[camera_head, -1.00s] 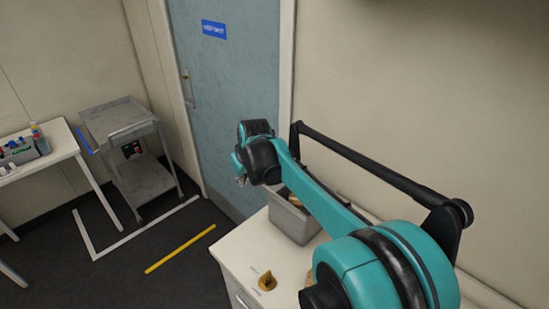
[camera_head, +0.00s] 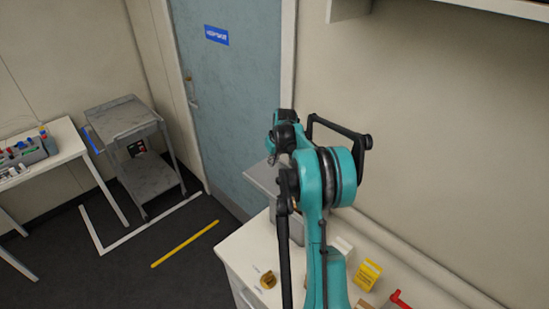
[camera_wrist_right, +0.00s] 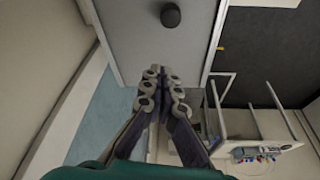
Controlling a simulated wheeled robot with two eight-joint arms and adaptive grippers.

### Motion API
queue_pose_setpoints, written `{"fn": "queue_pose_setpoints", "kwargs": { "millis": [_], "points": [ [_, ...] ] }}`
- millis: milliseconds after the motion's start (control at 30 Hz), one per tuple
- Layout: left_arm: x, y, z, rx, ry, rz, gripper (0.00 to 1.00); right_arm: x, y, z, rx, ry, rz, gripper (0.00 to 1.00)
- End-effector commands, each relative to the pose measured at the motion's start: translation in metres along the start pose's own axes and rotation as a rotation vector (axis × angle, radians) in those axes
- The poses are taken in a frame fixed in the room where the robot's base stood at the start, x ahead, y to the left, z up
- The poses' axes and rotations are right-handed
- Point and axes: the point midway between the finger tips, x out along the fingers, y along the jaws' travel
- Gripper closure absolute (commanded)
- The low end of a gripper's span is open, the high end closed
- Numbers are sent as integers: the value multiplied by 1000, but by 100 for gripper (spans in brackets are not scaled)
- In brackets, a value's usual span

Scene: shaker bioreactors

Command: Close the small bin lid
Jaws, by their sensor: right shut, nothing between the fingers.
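The small grey bin (camera_head: 291,226) stands on the white counter by the door, partly hidden behind my right arm. In the right wrist view the lid (camera_wrist_right: 145,45) is a plain grey panel with a round black knob (camera_wrist_right: 170,15). My right gripper (camera_wrist_right: 163,76) is shut and empty, with its fingertips over or close to the lid; contact cannot be told. In the head view this gripper is largely hidden by its own arm. My left gripper is out of view.
The white counter (camera_head: 240,250) holds a small brown-yellow item (camera_head: 268,279), a yellow box (camera_head: 367,274) and a red object (camera_head: 399,299). The wall is close on the right, with a shelf (camera_head: 430,10) above. A grey cart (camera_head: 122,118) stands farther left.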

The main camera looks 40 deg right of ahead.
Motion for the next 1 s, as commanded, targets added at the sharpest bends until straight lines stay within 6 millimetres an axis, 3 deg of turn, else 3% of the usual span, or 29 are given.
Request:
{"fn": "queue_pose_setpoints", "kwargs": {
  "millis": [200,500,1000],
  "points": [
    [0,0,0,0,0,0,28,47,0,0,-1,0,0,100],
    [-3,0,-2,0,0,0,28,32,0,34,1,0,0,100],
    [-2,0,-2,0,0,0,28,30,1,41,1,0,1,100]
  ]
}}
